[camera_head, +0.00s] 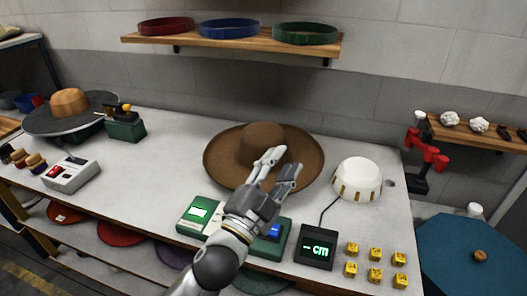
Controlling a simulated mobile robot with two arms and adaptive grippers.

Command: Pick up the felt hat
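The brown felt hat (223,158) lies on the white worktop, crown up, with a wide round brim. My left gripper (277,168) is over the front right part of the hat, with its fingers spread apart and nothing seen between them. The fingers hide part of the crown's front and the brim. I cannot tell whether they touch the hat. My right gripper is not in view.
A white dome-shaped device (358,178) stands right of the hat. Green boxes (200,214), a display (317,252) and several yellow blocks (375,254) line the front edge. A shelf (230,40) hangs above.

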